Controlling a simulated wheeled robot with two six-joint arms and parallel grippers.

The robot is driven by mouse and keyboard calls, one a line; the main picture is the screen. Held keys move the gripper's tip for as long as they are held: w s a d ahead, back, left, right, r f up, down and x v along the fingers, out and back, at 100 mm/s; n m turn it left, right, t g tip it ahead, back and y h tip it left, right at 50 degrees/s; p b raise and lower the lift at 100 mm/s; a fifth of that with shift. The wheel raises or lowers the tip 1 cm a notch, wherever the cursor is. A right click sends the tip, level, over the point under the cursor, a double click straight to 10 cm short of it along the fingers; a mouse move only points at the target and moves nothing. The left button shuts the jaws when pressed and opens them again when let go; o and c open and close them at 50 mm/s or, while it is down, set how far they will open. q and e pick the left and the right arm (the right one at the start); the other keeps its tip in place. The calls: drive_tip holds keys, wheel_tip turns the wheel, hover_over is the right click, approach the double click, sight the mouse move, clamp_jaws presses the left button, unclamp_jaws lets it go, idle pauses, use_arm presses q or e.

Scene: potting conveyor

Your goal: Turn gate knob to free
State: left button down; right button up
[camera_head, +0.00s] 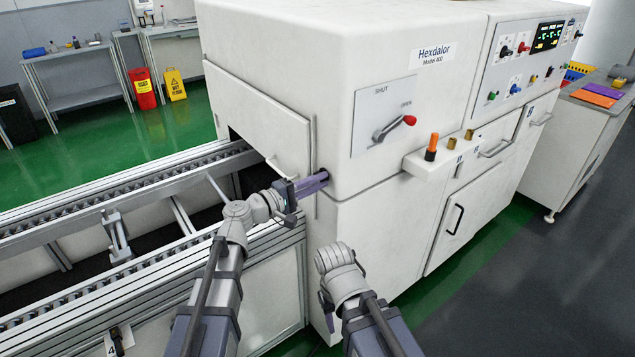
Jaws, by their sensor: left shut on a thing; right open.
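The gate (258,122) is a white panel on the left face of the machine, above the conveyor's mouth. My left gripper (315,183) is at the machine's corner, by the gate's lower right edge. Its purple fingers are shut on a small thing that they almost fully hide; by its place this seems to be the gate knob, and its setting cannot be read. My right gripper (328,310) is low in front of the machine's lower panel, apart from everything, mostly hidden behind its own wrist. It is open.
A red-tipped lever (394,128) on a SHUT/OPEN plate (370,105) points toward OPEN. A small shelf (432,162) with an orange-topped piece (431,147) juts out to the right. The roller conveyor (90,200) runs left. Green floor (500,240) is free at the right.

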use_arm(q)
drive_tip(key=shift+f+m, duration=0.15)
drive_tip(key=shift+m, duration=0.45)
drive_tip(key=c, duration=0.8)
unclamp_jaws()
drive_tip(key=shift+c, duration=0.2)
drive_tip(key=v, duration=0.7)
drive_tip(key=shift+s+a, duration=0.2)
drive_tip(key=shift+a, duration=0.1)
